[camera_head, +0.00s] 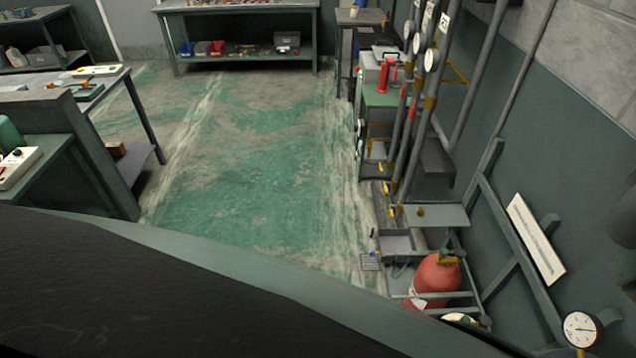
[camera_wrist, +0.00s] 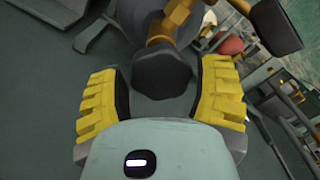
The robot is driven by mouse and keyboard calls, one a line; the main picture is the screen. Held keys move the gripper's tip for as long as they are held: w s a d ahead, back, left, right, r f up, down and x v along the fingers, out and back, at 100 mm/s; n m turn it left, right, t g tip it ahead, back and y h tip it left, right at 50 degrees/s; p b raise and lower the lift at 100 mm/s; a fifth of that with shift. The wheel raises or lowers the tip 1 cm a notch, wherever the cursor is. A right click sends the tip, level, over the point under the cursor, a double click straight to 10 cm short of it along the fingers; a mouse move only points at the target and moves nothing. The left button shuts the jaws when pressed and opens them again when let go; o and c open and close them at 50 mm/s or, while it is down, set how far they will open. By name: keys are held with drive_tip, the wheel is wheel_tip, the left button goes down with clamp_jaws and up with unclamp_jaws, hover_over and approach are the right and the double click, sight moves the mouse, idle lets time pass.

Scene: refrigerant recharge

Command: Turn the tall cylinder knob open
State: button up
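My gripper (camera_wrist: 162,82) shows in the wrist view with its two yellow fingers spread wide. A dark, faceted knob (camera_wrist: 163,72) lies between the fingers, on a brass valve stem (camera_wrist: 168,22). The fingers stand on either side of the knob with narrow gaps; I cannot tell whether either pad touches it. A grey rounded body, perhaps the tall cylinder (camera_wrist: 133,16), is partly visible behind the stem. My gripper and this knob cannot be made out in the head view.
A red cylinder (camera_head: 437,279) with a brass valve stands low at the right, in a frame by the wall. Gauges and pipes (camera_head: 420,105) line the wall. A pressure gauge (camera_head: 580,329) is at bottom right. The green floor (camera_head: 240,170) is clear in the middle.

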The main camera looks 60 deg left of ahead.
drive_tip(key=o, duration=0.4)
idle(0.3)
